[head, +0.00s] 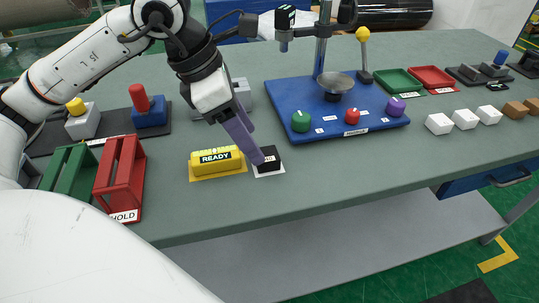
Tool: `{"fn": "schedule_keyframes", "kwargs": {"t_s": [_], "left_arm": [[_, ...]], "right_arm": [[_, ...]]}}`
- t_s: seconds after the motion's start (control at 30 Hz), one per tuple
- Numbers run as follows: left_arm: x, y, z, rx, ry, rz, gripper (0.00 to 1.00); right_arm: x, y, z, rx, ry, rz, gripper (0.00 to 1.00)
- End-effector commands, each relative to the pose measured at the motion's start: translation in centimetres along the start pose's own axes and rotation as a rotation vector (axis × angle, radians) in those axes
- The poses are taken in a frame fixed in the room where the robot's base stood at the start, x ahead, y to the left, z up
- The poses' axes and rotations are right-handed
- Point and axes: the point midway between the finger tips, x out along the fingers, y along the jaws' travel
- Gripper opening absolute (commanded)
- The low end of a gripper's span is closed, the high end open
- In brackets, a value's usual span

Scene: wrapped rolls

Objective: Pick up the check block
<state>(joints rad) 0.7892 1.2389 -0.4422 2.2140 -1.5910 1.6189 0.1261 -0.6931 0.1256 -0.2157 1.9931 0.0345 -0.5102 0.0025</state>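A small black block (270,154) with a white label sits on a white pad on the grey table, just right of the yellow READY block (217,160). Its label is too small to read for sure, and it looks like the check block. My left gripper (257,159) reaches down from the upper left. Its lavender finger tip is at the black block's left side and overlaps it in the picture. Only one finger shows clearly, so I cannot tell whether it is open or shut, or whether it touches the block. My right gripper is not in view.
A blue board (285,97) with a metal dish (335,82) and coloured knobs stands behind. A red HOLD rack (120,172) and green rack (70,172) stand left. White cubes (439,124) and green and red trays (401,82) are right. Table in front of the black block is clear.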

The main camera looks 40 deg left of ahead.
Motion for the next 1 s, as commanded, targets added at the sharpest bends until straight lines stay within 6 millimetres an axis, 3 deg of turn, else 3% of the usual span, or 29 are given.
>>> {"fn": "schedule_keyframes", "kwargs": {"t_s": [0.43, 0.73, 1.0], "left_arm": [[5.2, 0.3, 0.6, -0.001, 0.001, -0.003, 0.57], [5.7, 0.4, 0.7, 0.0, -0.001, 0.0, 0.57], [5.6, 0.4, 0.6, 0.0, -0.001, 0.0, 0.12]], "right_arm": [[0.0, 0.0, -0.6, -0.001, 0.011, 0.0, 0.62], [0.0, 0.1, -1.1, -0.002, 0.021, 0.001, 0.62], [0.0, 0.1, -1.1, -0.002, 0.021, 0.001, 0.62]]}}
